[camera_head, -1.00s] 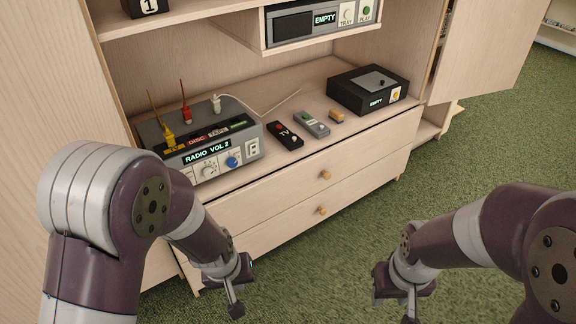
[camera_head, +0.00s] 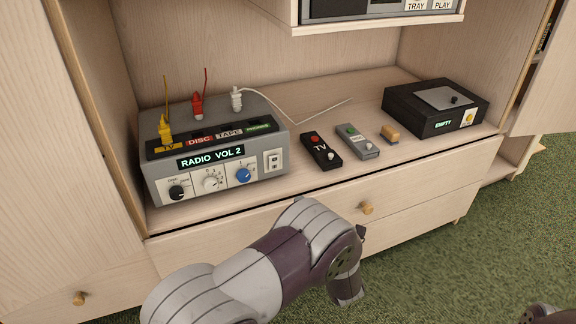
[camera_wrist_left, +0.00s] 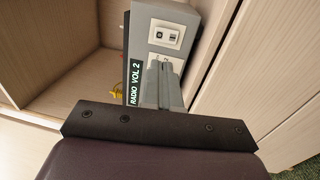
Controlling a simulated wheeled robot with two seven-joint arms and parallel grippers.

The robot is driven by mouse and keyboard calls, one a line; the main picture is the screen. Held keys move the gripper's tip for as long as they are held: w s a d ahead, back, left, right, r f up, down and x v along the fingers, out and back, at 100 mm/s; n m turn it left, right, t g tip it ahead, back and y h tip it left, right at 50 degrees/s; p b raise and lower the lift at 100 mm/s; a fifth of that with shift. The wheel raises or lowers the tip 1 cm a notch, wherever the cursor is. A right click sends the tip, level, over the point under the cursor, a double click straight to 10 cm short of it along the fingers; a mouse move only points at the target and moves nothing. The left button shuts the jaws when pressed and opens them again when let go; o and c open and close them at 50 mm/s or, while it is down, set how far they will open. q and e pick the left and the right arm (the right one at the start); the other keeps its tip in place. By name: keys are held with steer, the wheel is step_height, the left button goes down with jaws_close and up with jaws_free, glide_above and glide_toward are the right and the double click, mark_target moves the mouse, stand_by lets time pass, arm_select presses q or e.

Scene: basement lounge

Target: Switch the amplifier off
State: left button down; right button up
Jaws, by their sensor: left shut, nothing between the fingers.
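The grey amplifier (camera_head: 215,160) stands on the cabinet top at the left in the head view. Its lit display reads "RADIO VOL 2" (camera_head: 210,156). In the left wrist view the amplifier appears turned, with the switch (camera_wrist_left: 165,36) beyond my fingers. My left gripper (camera_wrist_left: 163,68) is shut and empty before the amplifier's front, hiding part of it. In the head view my forearm mostly hides this gripper. My right gripper is out of view.
Yellow, red and white plugs (camera_head: 237,98) stand on the amplifier, the white one with a cable. A black TV remote (camera_head: 321,151), a grey remote (camera_head: 357,141), a small wooden block (camera_head: 389,134) and a black box (camera_head: 436,107) lie to the right. A shelf unit (camera_head: 380,15) overhangs.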

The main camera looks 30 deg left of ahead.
mark_target(277, 159)
arm_select(q)
steer(key=b+x, duration=0.4)
steer(key=x, duration=0.9)
steer(key=shift+f, duration=0.15)
steer(key=shift+w+a+r, duration=0.25)
steer(key=shift+w+a, duration=0.15)
steer(key=shift+w+a+r+b, duration=0.1)
steer(key=shift+b, duration=0.2)
